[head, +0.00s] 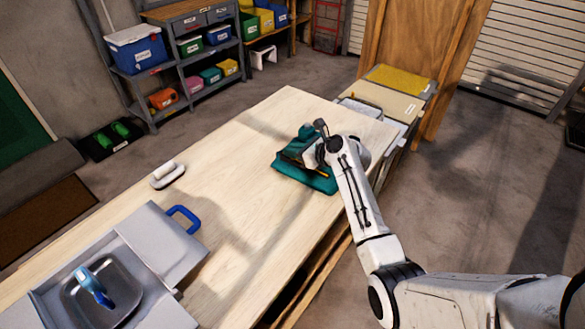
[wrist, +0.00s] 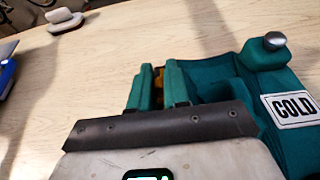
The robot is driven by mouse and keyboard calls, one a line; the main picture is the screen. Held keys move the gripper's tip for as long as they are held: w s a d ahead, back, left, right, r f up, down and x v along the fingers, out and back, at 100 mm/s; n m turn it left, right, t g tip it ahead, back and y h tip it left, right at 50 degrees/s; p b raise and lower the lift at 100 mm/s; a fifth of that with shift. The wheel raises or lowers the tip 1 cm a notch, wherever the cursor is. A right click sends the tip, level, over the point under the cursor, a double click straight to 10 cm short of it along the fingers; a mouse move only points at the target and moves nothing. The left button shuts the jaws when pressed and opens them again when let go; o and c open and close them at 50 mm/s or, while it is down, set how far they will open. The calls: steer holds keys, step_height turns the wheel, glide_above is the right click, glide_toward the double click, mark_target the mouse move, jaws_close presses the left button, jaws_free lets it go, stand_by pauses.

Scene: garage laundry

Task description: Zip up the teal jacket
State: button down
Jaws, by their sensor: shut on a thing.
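The teal jacket (head: 305,178) lies on the wooden worktop, partly hidden by my arm in the head view. In the wrist view its bulky teal body (wrist: 290,95) fills the right side, with a white COLD label and a grey metal knob on top. My gripper (wrist: 160,88) is low over the jacket, its two upright fingers close together. A small amber piece (wrist: 158,74) shows between them, and I cannot tell its full shape. The zip line is hidden behind my gripper.
Shelves with bins (head: 195,50) are behind. The worktop between is clear.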

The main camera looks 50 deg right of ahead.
mark_target(284, 145)
steer(key=w, duration=0.2)
steer(key=shift+w+f, duration=0.1)
steer(key=shift+w, duration=0.65)
steer(key=shift+w+a, duration=0.1)
steer(key=c, duration=1.2)
jaws_free()
steer(key=shift+o, duration=0.2)
steer(key=v, duration=1)
steer(key=shift+s+r, duration=0.25)
steer(key=shift+s, duration=0.05)
